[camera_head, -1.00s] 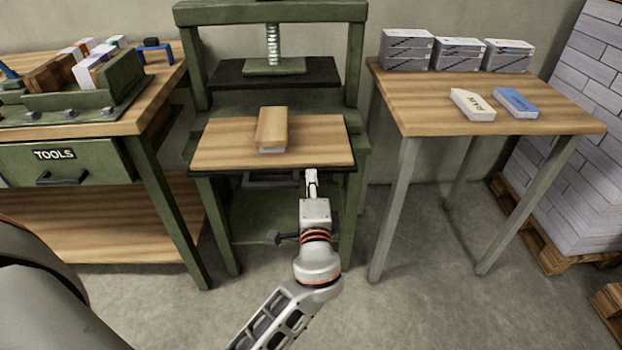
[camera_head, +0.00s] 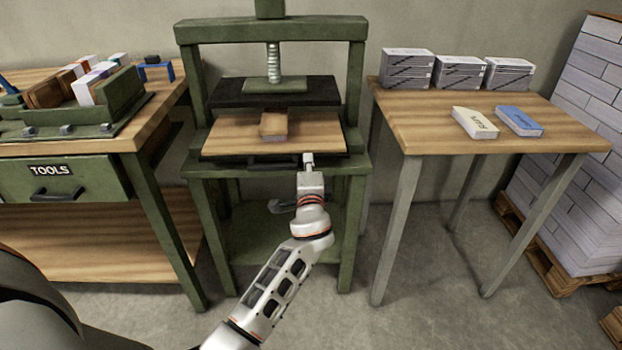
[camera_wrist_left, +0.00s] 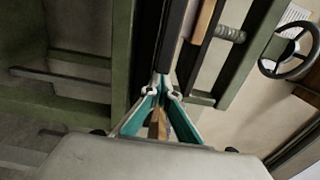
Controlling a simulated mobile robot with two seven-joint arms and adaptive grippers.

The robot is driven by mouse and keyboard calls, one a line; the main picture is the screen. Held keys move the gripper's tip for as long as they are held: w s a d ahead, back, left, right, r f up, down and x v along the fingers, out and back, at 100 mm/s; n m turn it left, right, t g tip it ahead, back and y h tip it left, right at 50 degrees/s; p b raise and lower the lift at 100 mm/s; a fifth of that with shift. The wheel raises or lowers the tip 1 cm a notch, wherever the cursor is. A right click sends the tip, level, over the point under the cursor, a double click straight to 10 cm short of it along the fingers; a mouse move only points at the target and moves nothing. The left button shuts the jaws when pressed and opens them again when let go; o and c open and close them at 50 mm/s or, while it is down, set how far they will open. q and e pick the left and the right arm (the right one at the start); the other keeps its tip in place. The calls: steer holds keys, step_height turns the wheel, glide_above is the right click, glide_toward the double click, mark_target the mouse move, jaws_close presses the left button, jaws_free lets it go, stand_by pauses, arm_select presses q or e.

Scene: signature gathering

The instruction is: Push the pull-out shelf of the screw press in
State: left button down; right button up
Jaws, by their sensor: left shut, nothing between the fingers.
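The green screw press (camera_head: 356,85) stands in the middle of the head view. Its pull-out shelf (camera_head: 225,135), a wooden board with a dark edge, sticks out partly in front of the black pressing plate (camera_head: 228,93). My right gripper is not in view.
A workbench with a tools drawer (camera_head: 55,178) stands at the left. A wooden table (camera_head: 420,115) with grey stacks (camera_head: 407,69), a cream pack (camera_head: 474,123) and a blue pack (camera_head: 520,121) stands at the right. Bare floor lies in front.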

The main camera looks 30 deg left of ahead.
mark_target(308, 150)
arm_select(q)
steer(key=b+x, duration=0.1)
steer(key=x, duration=0.5)
steer(key=shift+f, duration=0.15)
steer(key=shift+w, duration=0.15)
steer(key=shift+a, duration=0.1)
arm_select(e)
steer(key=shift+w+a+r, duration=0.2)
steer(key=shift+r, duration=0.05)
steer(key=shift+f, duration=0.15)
